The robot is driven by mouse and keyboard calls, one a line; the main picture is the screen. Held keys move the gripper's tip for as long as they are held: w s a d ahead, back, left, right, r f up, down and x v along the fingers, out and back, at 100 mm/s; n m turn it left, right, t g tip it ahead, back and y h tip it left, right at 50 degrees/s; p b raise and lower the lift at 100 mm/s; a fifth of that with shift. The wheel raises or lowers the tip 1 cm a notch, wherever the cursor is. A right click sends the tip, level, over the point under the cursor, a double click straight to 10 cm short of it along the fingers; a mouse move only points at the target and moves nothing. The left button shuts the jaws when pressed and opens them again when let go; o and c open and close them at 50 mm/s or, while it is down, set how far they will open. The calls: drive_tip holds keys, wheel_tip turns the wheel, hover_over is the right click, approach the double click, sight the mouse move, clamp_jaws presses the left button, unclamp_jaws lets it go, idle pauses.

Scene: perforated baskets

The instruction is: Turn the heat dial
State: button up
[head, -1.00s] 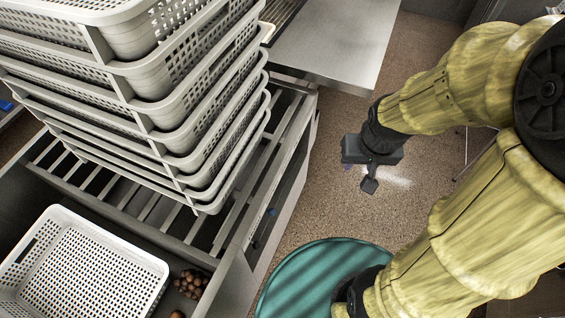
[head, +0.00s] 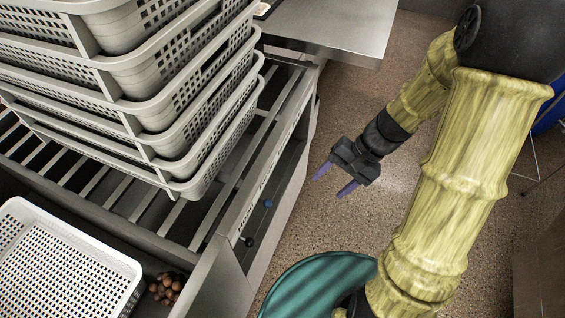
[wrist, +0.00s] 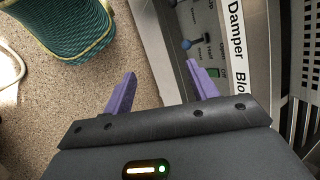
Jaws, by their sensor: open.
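A blue knob (head: 268,204) and a black knob (head: 249,241) stick out from the side panel of the grey slatted unit. The wrist view shows the blue knob (wrist: 187,44) on a metal panel with small, partly readable lettering; which control is the heat dial I cannot tell for sure. My gripper (head: 333,181) is open and empty, with two purple fingers spread apart, over the floor to the right of the panel. In the wrist view my gripper (wrist: 160,70) has its right finger overlapping the panel below the blue knob; touching is not visible.
A stack of grey perforated baskets (head: 180,115) stands on the slatted unit. A white basket (head: 60,265) and brown round items (head: 165,288) lie at lower left. A green round container (head: 320,285) stands on the floor. A metal table (head: 330,30) is behind.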

drive_tip(key=w+a+f+m+t+y+b, duration=0.25)
drive_tip(key=w+f+y+b, duration=0.4)
drive_tip(key=f+b, duration=0.45)
drive_tip(key=w+d+f+m+t+y+b, duration=0.3)
drive_tip(key=w+d+f+m+t+b, duration=0.2)
drive_tip(key=w+f+t+b, duration=0.2)
drive_tip(key=w+f+b, duration=0.2)
drive_tip(key=w+f, duration=0.1)
drive_tip(key=shift+w, duration=0.4)
drive_tip(key=shift+y+b, duration=0.25)
drive_tip(key=shift+b, duration=0.05)
drive_tip(key=b+x, duration=0.4)
drive_tip(key=x, duration=1.3)
drive_tip(key=shift+w+b, duration=0.2)
drive_tip(key=shift+b, duration=0.1)
drive_tip(key=shift+a, duration=0.1)
drive_tip(key=c, duration=1)
